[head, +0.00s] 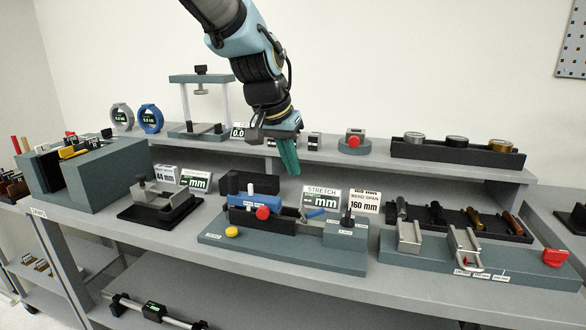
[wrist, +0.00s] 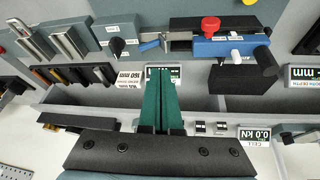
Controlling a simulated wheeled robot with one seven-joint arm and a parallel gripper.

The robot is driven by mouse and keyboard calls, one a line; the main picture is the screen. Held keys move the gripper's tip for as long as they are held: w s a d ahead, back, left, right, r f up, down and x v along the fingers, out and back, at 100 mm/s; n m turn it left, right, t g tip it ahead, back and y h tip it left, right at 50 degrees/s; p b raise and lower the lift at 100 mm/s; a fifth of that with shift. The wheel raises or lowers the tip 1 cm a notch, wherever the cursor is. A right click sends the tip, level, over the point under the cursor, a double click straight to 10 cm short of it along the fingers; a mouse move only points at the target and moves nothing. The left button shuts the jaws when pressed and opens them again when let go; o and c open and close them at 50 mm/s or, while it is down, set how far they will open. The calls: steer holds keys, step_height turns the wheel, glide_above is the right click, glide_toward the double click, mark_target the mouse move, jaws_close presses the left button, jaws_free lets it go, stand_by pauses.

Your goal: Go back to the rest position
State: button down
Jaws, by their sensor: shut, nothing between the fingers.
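My gripper (head: 290,168) hangs over the middle of the bench, in front of the raised back shelf. Its green fingers (wrist: 162,104) are together with nothing between them in the wrist view. It is above and behind the tensile tester (head: 285,240), which has a blue clamp body, a red knob (head: 263,213) and a yellow button (head: 232,231). The STRETCH display (head: 321,199) stands just behind that tester, below my fingers. The fingertips are apart from the tester and the display in the head view.
The back shelf holds a press frame (head: 203,100), round gauges (head: 150,119), a red-button box (head: 354,141) and a black tray of weights (head: 457,150). A bend fixture (head: 480,260) stands at right, a grey-green block (head: 85,175) at left. The air above the bench front is clear.

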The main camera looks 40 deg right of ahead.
stand_by(0.3)
steer(key=w+a+f+n+y, duration=0.1)
steer(key=w+a+f+n, duration=0.1)
steer(key=w+a, duration=0.35)
steer(key=w+a+f+n+t, duration=0.1)
steer(key=w+a+n, duration=0.1)
steer(key=a, duration=0.6)
steer(key=w+a+f+n+y, duration=0.1)
steer(key=w+a+f, duration=0.1)
steer(key=w+a, duration=0.35)
steer(key=s+a+f+n, duration=0.1)
steer(key=a+f+n, duration=0.1)
steer(key=a, duration=0.7)
steer(key=s+a+f+n+y, duration=0.1)
steer(key=s+a+f+n, duration=0.1)
steer(key=a, duration=0.7)
steer(key=s+a+f+n+y, duration=0.1)
steer(key=s+a+f+n, duration=0.1)
steer(key=a, duration=0.7)
steer(key=shift+s+a+n, duration=0.15)
steer(key=shift+n, duration=0.55)
